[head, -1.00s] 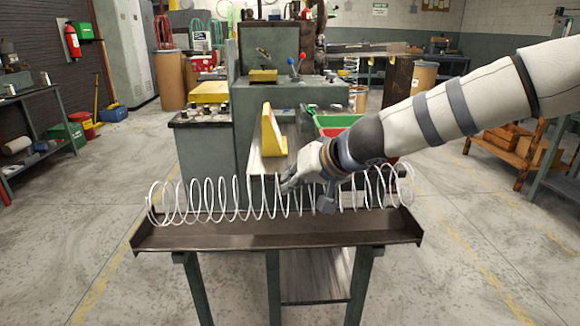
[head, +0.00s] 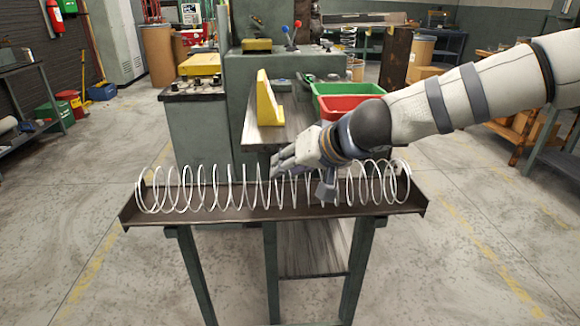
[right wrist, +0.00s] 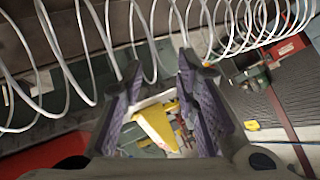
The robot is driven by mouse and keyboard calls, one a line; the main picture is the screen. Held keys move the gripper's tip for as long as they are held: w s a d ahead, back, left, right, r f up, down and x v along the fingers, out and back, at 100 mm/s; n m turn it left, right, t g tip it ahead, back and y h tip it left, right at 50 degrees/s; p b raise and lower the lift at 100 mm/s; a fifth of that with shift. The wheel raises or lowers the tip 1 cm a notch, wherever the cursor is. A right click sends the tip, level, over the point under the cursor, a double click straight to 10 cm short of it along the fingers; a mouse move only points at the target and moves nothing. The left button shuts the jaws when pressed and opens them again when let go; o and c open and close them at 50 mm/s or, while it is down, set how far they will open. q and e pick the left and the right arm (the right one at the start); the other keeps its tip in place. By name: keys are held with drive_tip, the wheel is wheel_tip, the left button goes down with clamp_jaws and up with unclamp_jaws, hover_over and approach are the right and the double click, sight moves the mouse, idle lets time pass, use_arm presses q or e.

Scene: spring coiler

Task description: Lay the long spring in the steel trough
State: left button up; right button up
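The long spring (head: 201,190), a white wire coil, lies lengthwise along the steel trough (head: 235,214). Its lower coils sit behind the trough's front wall; I cannot tell whether they touch the floor. In the right wrist view the spring (right wrist: 85,45) runs across the top, past the fingertips. My right gripper (head: 284,165) is at the middle of the spring. Its two fingers (right wrist: 158,75) stand apart at the coils, and I cannot tell whether they grip any. The hand hides some coils in the head view. My left gripper is out of view.
The trough stands on green legs above a lower shelf (head: 312,250). Behind it is a bench (head: 262,128) with a yellow wedge-shaped part (head: 268,100), a green bin (head: 335,92) and a red bin (head: 345,107).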

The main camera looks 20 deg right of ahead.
drive_tip(key=v, duration=1.2)
